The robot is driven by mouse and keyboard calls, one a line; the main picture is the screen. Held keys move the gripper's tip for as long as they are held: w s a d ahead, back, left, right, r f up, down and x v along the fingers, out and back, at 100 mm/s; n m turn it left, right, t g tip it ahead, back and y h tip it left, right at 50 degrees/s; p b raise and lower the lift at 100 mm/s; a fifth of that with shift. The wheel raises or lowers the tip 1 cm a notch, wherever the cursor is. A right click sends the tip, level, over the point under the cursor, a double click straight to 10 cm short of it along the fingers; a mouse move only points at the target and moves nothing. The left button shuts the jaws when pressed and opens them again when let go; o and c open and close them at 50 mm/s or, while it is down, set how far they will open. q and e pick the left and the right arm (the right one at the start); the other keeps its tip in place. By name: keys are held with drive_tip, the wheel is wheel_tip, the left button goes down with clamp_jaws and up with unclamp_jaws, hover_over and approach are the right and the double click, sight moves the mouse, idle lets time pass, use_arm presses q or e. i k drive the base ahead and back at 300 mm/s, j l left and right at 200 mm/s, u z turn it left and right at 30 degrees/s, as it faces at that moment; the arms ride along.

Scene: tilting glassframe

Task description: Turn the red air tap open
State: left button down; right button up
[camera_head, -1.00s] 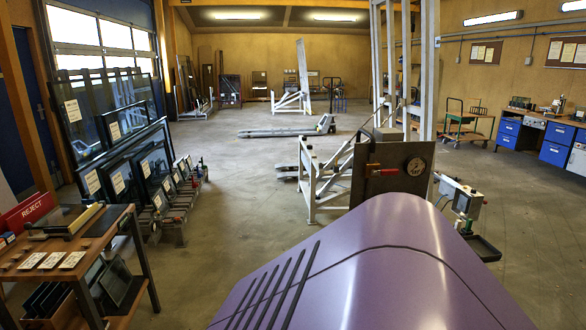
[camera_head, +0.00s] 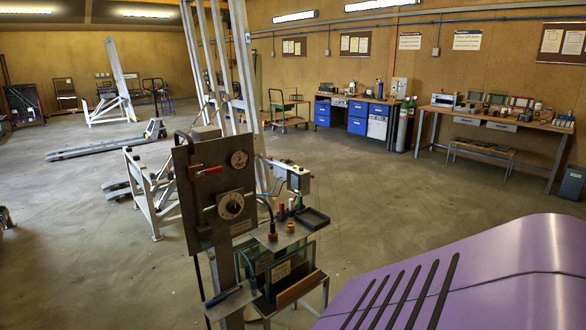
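The red air tap (camera_head: 207,171) is a small red lever on the upper left of a dark upright panel (camera_head: 212,203), left of centre. The lever lies roughly level, pointing right from its fitting. Neither of my grippers shows in the head view.
White frame posts (camera_head: 215,60) rise behind the panel. A small stand with a black tray (camera_head: 312,217) and glass pieces (camera_head: 285,270) stands at its right. A low white frame (camera_head: 150,195) is behind left. Open floor (camera_head: 400,200) lies to the right.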

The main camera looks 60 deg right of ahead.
sight(219, 168)
drive_tip(key=j+z, duration=0.2)
drive_tip(key=z, duration=1.4)
drive_tip(key=j, duration=0.35)
drive_tip(key=z, duration=0.05)
